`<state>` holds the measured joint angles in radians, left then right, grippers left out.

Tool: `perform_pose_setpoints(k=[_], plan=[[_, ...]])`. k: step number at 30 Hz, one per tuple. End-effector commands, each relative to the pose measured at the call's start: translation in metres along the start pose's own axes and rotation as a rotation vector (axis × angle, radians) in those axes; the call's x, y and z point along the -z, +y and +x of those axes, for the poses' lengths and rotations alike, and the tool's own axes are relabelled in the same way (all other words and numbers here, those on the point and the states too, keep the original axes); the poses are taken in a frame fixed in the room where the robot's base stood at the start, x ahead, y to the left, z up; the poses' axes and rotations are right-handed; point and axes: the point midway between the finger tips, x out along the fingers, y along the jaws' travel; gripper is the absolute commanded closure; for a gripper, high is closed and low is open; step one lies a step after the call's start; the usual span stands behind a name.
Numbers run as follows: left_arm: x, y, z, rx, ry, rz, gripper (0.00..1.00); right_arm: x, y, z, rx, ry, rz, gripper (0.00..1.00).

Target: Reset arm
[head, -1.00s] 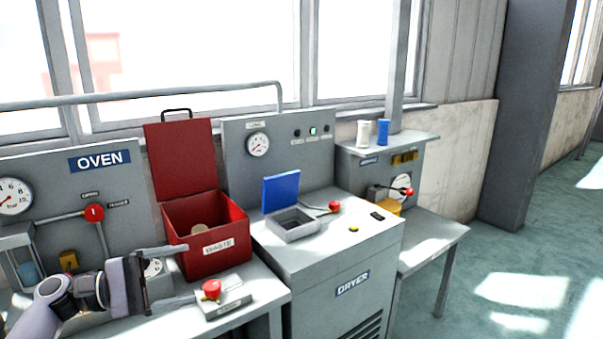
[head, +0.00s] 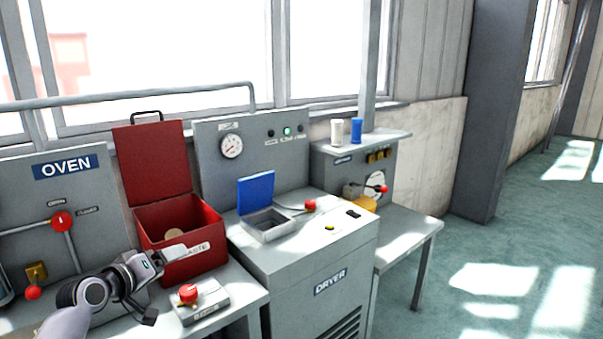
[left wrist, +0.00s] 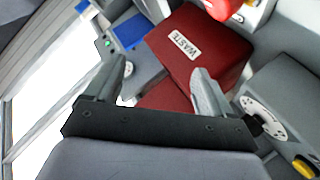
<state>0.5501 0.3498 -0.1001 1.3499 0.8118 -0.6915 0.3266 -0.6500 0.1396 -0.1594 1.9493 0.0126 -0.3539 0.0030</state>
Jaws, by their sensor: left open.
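My left gripper (head: 168,258) comes in from the lower left in the head view, in front of the red waste box (head: 205,262). In the left wrist view its two fingers (left wrist: 160,82) stand wide apart with nothing between them. The waste box (left wrist: 185,35) lies beyond the fingers there. Its lid (head: 152,165) is up in the head view, and a round pale thing (head: 174,234) lies inside. My right gripper is not in view.
A switch block with a red knob (head: 188,293) is on the bench right of my gripper. The oven panel (head: 68,205) stands behind at left. The dryer (head: 318,262), its blue lid (head: 256,190) up, stands right of the box. Floor at right is clear.

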Motion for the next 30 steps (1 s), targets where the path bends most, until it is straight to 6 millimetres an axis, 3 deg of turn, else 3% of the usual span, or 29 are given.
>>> perform_pose_setpoints(k=[6, 12, 16, 18, 23, 30], plan=[[0.045, -0.022, -0.007, 0.172, 0.209, 0.463, 0.17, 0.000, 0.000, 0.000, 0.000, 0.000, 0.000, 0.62], [0.077, -0.023, -0.018, 0.293, 0.338, 0.830, 0.17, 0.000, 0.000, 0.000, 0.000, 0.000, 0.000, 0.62], [0.086, -0.021, -0.024, 0.356, 0.390, 1.036, 0.17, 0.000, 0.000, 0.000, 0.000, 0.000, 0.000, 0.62], [0.046, -0.033, -0.022, 0.335, 0.335, 1.016, 0.17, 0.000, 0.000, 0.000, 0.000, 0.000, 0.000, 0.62], [-0.025, -0.052, -0.028, 0.303, 0.244, 0.997, 0.17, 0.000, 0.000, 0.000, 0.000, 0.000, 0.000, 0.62], [-0.148, -0.078, -0.059, 0.254, 0.085, 0.944, 0.17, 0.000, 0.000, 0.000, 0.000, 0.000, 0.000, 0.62]])
